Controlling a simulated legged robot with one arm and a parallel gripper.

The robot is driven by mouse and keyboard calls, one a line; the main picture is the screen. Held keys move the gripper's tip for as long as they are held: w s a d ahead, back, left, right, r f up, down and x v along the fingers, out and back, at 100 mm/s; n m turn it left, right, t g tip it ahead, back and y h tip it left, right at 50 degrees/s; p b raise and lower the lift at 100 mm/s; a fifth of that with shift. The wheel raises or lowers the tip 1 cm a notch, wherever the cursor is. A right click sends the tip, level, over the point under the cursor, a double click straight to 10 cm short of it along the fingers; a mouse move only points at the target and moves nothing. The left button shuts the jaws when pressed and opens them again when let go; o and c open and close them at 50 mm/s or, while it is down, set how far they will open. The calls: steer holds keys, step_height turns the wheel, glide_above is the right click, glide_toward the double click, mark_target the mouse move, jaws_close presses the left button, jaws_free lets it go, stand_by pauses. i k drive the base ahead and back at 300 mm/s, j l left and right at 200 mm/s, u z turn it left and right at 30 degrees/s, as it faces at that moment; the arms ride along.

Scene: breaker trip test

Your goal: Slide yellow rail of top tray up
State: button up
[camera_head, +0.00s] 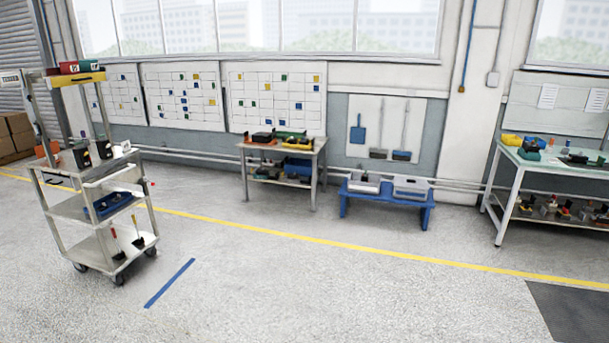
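The yellow rail (84,79) runs along the front of the top tray of a grey wheeled cart (52,205) at the far left. It sits high on the cart's uprights. A red bin (69,67) and a green bin (89,66) with white labels stand just behind and above the rail. The rail looks roughly level. Its fastening to the tray is too small to make out. I cannot make out my gripper in this view.
The cart's lower shelves hold dark containers (103,149), a blue bin (112,204) and small tools. A workbench (283,148), a blue stand (385,205) and a green-topped table (560,166) line the wall. The floor before the cart is open, with a blue tape strip (169,283).

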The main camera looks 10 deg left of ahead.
mark_target(56, 82)
steer(key=i+j+u, duration=0.2)
steer(key=i+u, duration=0.25)
steer(key=i, duration=0.15)
steer(key=i+u, duration=0.45)
steer(key=i, duration=0.15)
steer(key=i+l+u, duration=0.25)
steer(key=i+u, duration=0.35)
steer(key=i, duration=1)
steer(key=i+l+u, duration=0.2)
steer(key=i, duration=0.95)
steer(key=j, duration=0.1)
